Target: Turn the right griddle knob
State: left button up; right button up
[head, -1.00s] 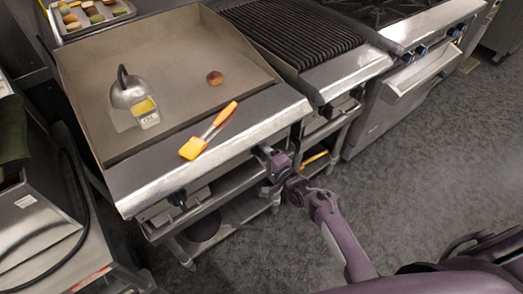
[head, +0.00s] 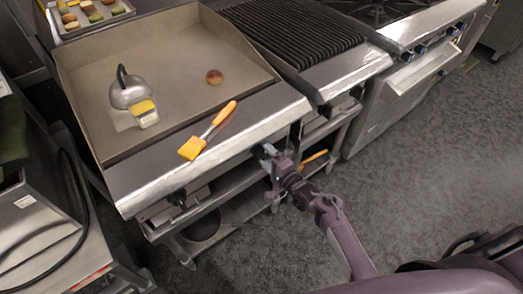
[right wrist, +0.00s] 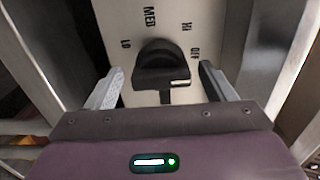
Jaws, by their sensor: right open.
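The right griddle knob (right wrist: 162,62) is a black knob on a pale panel in the right wrist view, with LO, MED, HI and OFF marked around it. My right gripper (right wrist: 161,84) is open, with one finger on each side of the knob and a gap showing on both sides. In the head view, my right gripper (head: 268,152) is at the right end of the griddle's front, under the steel edge. The knob is hidden there. The griddle (head: 190,75) has another black knob (head: 178,198) at its left front. My left gripper is out of view.
The grey floor (head: 430,160) is clear to the right.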

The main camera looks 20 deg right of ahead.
aim_at(265, 155)
jog(key=v, duration=0.5)
jog(key=shift+s+d, duration=0.1)
jog(key=shift+s, duration=0.2)
jog(key=s+a+f+n+g+h, duration=0.1)
jog(key=s+f+n+g, duration=0.2)
jog(key=s+f, duration=0.45)
jog(key=s+f+n+g+h, duration=0.1)
jog(key=s+f+n+g, duration=0.2)
jog(key=f, duration=0.7)
jog(key=s+a+f+n+g+h, duration=0.1)
jog(key=s+f+n+g, duration=0.15)
jog(key=s+f, duration=0.55)
jog(key=s+d+f+n+g+h, duration=0.1)
jog(key=s+f, duration=0.3)
jog(key=s, duration=0.4)
jog(key=s+d+f+n+g+h, duration=0.1)
jog(key=s+f+n+g, duration=0.3)
jog(key=s, duration=0.4)
jog(key=s+d+f+n+g+h, duration=0.1)
jog(key=s+d+f+n+g, duration=0.1)
jog(key=s, duration=0.6)
notch_tip(265, 155, down, 3)
jog(key=shift+d+r+n, duration=0.1)
jog(key=shift+d+n, duration=0.35)
jog(key=shift+n, duration=0.1)
jog(key=shift+g, duration=0.25)
